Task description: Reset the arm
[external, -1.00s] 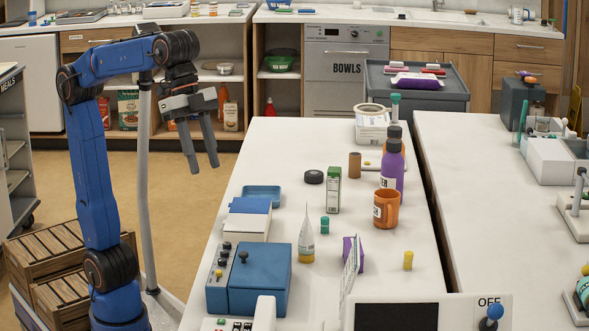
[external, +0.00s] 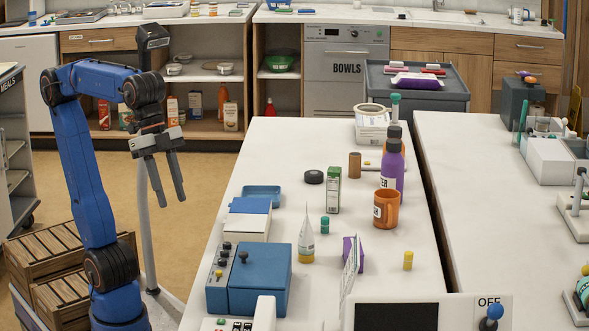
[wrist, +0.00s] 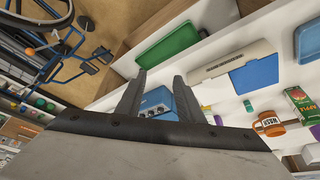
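My gripper (external: 167,180) hangs from my blue arm at the left, fingers pointing down over the floor beside the white table (external: 330,150). Its two fingers are spread apart with nothing between them in the external view. In the wrist view my gripper (wrist: 158,97) also shows spread fingers. A blue box (wrist: 158,103) shows beyond and between them, at a distance.
The table's left edge is to the right of my gripper. It bears a blue tray (external: 262,191), a teal-blue box (external: 260,278), an orange mug (external: 386,209) and a purple bottle (external: 392,168). Wooden crates (external: 60,255) stand by my base. Shelves (external: 205,100) stand behind.

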